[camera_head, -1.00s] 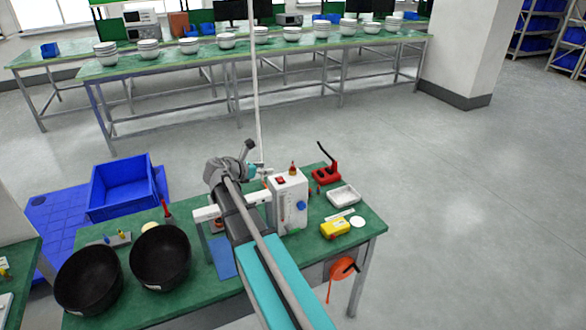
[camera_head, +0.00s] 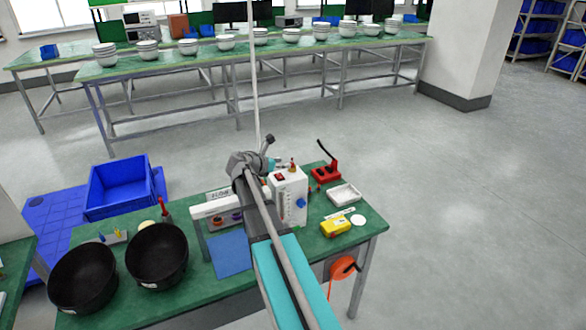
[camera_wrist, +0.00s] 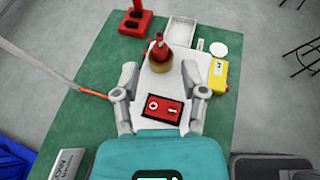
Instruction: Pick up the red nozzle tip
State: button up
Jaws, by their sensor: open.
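A red, pointed piece that looks like the nozzle tip (camera_wrist: 158,42) stands upright on a brass-coloured round base (camera_wrist: 160,63) on top of a white box. It also shows small on the box top in the head view (camera_head: 292,165). In the wrist view my gripper (camera_wrist: 159,75) is open and empty, with one finger on each side of the picture's middle. The red piece lies straight ahead, just beyond the fingertips and between their lines. In the head view my arm partly hides the gripper beside the box.
The white box (camera_head: 288,208) has a red switch panel (camera_wrist: 163,109). Near it are a red lever stand (camera_head: 325,174), a white tray (camera_head: 343,194) and a yellow device (camera_head: 335,227). Two black bowls (camera_head: 157,254) are at the left.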

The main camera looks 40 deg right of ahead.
aim_at(292, 162)
jog(key=shift+d, duration=0.15)
jog(key=shift+r+b+x, duration=0.2)
jog(key=shift+b+x, duration=0.5)
jog(key=shift+x, duration=1.8)
jog(key=shift+d, duration=0.1)
jog(key=c, duration=0.7)
